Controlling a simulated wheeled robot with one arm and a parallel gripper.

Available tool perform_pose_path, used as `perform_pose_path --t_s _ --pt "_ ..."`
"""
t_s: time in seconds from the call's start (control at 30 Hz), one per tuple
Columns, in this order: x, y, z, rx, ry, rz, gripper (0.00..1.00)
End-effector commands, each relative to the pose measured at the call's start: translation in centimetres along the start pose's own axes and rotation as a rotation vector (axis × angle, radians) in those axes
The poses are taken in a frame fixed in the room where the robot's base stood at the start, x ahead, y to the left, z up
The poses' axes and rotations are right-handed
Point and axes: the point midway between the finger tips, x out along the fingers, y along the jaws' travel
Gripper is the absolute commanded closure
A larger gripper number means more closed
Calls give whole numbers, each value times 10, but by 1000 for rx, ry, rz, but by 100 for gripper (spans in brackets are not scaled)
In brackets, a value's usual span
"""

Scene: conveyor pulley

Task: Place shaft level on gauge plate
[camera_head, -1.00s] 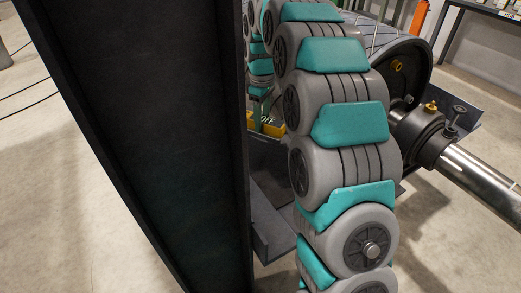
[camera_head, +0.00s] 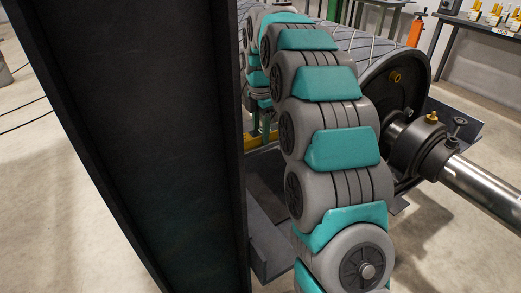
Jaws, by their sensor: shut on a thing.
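I cannot make out the shaft level or the gauge plate in the head view. My gripper is also out of sight; my grey and teal arm rises through the middle of the picture and bends away at the top, and its far end is hidden behind its own links and the dark column. A steel shaft (camera_head: 482,183) runs out at the lower right from a dark bearing housing (camera_head: 417,145) with a yellow fitting on top. Behind it is the large pulley drum (camera_head: 385,75) with a dark end face.
A dark steel frame (camera_head: 268,240) lies low behind my arm, with a bit of yellow (camera_head: 264,139) above it. A bench with small gold parts (camera_head: 492,22) stands at the back right, near an orange cylinder (camera_head: 416,30). Concrete floor (camera_head: 450,255) is clear at the lower right.

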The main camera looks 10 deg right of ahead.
Motion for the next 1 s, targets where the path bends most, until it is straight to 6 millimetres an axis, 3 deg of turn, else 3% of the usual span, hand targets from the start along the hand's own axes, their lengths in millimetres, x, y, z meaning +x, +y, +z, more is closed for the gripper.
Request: perform_pose_path --t_s 0.47,0.87,0.9,1.0 --pt "55 0 0 2 0 0 100" --pt "61 0 0 2 -1 3 100" --pt "61 0 0 2 -1 3 47" --pt "61 0 0 2 -1 2 36"
